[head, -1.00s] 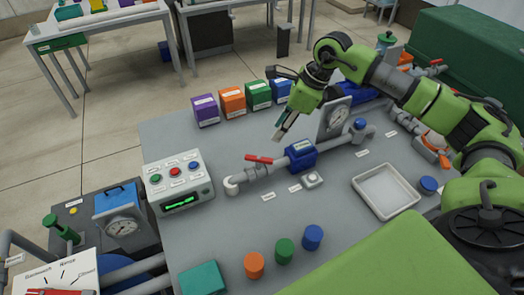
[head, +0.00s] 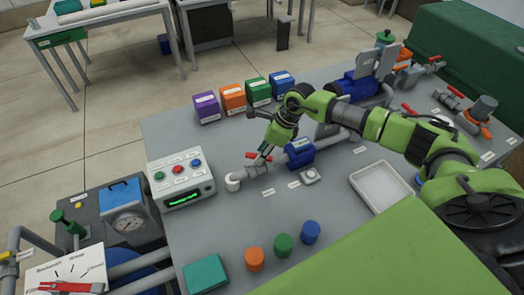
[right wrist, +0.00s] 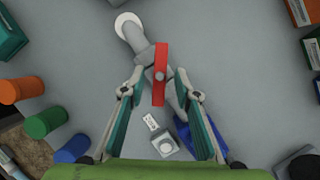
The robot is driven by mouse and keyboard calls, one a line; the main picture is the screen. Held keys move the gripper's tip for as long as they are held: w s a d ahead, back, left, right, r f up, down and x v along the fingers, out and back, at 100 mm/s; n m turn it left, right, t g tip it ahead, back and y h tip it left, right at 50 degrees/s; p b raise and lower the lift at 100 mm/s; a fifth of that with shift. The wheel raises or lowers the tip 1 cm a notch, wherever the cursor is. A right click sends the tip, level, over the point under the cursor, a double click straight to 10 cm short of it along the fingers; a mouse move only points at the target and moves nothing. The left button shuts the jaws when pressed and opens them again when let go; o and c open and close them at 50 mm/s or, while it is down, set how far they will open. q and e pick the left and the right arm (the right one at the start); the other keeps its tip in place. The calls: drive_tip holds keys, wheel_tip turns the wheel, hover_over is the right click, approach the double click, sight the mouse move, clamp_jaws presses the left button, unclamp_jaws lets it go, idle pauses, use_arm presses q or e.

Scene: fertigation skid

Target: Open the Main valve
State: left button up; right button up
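A valve with a red lever handle (head: 258,157) sits on a grey pipe (head: 248,172) on the skid's top; its label is not legible, so I cannot tell if it is the Main valve. In the right wrist view the red handle (right wrist: 161,88) lies at a slant to the pipe beneath. My right gripper (head: 264,153) is at this handle, pointing down. In the right wrist view my right gripper (right wrist: 158,77) is open, one finger on each side of the handle with gaps showing. My left gripper is not in view.
A blue pipe fitting (head: 300,153) is close right of the handle. A button box (head: 181,179) stands left. Colored boxes (head: 232,97) stand behind, a white tray (head: 381,187) right, colored cylinders (head: 283,245) in front. A red-handled selector (head: 68,286) is at lower left.

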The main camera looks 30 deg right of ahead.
clamp_jaws()
drive_tip(key=shift+f+n+b, duration=0.15)
drive_tip(key=shift+n+b, duration=0.15)
drive_tip(key=shift+b, duration=0.4)
drive_tip(key=n+b, duration=0.1)
drive_tip(key=b, duration=0.1)
drive_tip(key=n+g+b, duration=0.1)
drive_tip(key=n+b, duration=0.1)
drive_tip(key=b, duration=0.1)
drive_tip(key=n+y+b, duration=0.1)
drive_tip(key=b, duration=0.2)
drive_tip(key=shift+w+d+f+n+g, duration=0.1)
drive_tip(key=shift+w+n+g, duration=0.2)
drive_tip(key=shift+n, duration=0.1)
drive_tip(key=shift+r+n+g+b, duration=0.25)
drive_tip(key=shift+n+g+b, duration=0.25)
drive_tip(key=shift+n+b, duration=0.8)
